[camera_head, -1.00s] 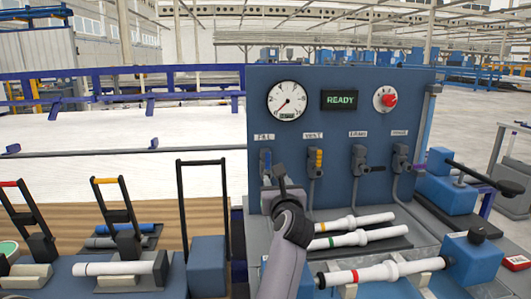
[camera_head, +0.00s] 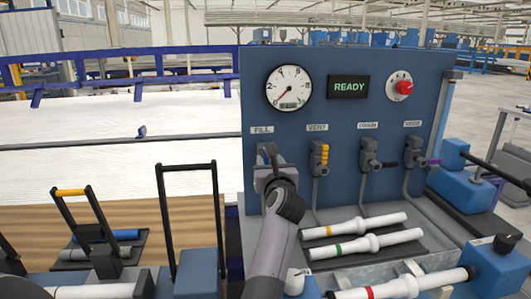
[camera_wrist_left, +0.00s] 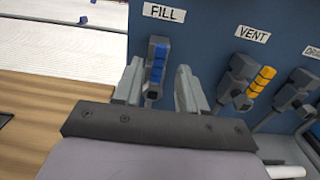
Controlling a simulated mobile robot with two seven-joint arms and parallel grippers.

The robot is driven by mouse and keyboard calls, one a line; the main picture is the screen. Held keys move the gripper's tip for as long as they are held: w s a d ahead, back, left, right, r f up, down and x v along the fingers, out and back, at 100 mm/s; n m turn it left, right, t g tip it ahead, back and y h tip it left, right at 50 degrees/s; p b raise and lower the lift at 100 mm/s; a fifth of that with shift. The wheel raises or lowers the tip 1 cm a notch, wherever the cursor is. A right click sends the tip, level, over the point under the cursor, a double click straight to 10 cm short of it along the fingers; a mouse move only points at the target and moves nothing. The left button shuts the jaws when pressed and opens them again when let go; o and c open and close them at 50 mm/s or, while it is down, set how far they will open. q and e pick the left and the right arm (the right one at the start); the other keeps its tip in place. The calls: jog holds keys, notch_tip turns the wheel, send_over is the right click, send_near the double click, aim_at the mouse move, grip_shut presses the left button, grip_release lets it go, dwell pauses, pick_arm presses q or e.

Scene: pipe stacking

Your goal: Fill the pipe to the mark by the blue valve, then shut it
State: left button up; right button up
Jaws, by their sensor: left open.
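My left gripper (camera_head: 270,165) is open at this valve, with one finger on each side of the blue handle in the left wrist view (camera_wrist_left: 158,90). I cannot tell whether either finger touches it. In the head view the gripper hides most of the valve. A white pipe with a red band (camera_head: 398,288) lies in the fixture at the bottom right. The round gauge (camera_head: 289,89) has a red needle pointing to the lower left. My right gripper is not in view.
A READY display (camera_head: 349,87) and red knob (camera_head: 404,88) are above. Pipes with yellow and green bands (camera_head: 366,243) lie on the tray below.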

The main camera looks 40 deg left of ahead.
pick_arm(q)
jog(key=shift+x, duration=3)
grip_shut()
